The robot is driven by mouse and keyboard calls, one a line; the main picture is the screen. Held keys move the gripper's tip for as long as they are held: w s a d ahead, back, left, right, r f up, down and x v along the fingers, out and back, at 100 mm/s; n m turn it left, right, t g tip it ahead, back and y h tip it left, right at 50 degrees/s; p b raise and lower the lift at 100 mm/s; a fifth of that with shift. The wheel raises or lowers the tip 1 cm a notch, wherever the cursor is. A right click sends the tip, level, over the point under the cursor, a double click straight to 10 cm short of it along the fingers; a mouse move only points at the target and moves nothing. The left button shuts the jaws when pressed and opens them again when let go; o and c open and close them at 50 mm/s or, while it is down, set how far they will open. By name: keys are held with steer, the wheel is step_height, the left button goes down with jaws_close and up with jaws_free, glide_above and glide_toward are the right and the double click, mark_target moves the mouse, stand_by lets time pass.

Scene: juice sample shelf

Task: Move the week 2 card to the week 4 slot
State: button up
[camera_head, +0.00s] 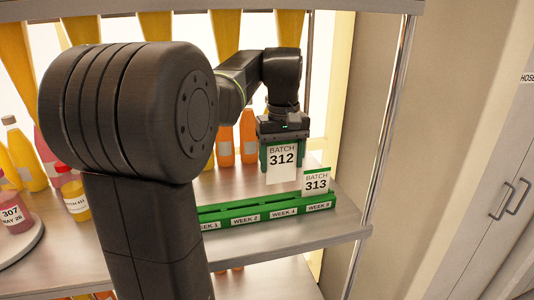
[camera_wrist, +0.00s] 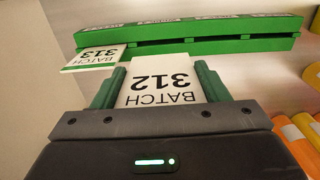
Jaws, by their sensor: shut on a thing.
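My gripper (camera_head: 285,167) is shut on a white card (camera_head: 281,158) reading BATCH 312, held upright above and behind the green rack (camera_head: 214,209). The card also shows in the wrist view (camera_wrist: 161,83), between the two green fingers, clear of the rack (camera_wrist: 190,36). The slots further left show no card.
Orange bottles (camera_head: 248,137) stand behind the rack, near my gripper. More bottles (camera_head: 24,155) and a round tray (camera_head: 22,243) are at the left. A metal post (camera_head: 385,120) bounds the shelf at right.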

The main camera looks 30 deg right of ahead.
mark_target(281, 174)
steer(key=shift+f+b, duration=0.4)
steer(key=shift+f, duration=0.95)
step_height(281, 174, down, 2)
steer(key=shift+f+b, duration=0.15)
steer(key=shift+b, duration=1.05)
steer(key=shift+r+p, duration=0.3)
steer(key=shift+r, duration=0.05)
steer(key=shift+p, duration=0.6)
steer(key=shift+f+b, duration=0.85)
steer(key=shift+f, duration=1.2)
steer(key=o, duration=1)
steer(key=shift+a, duration=0.1)
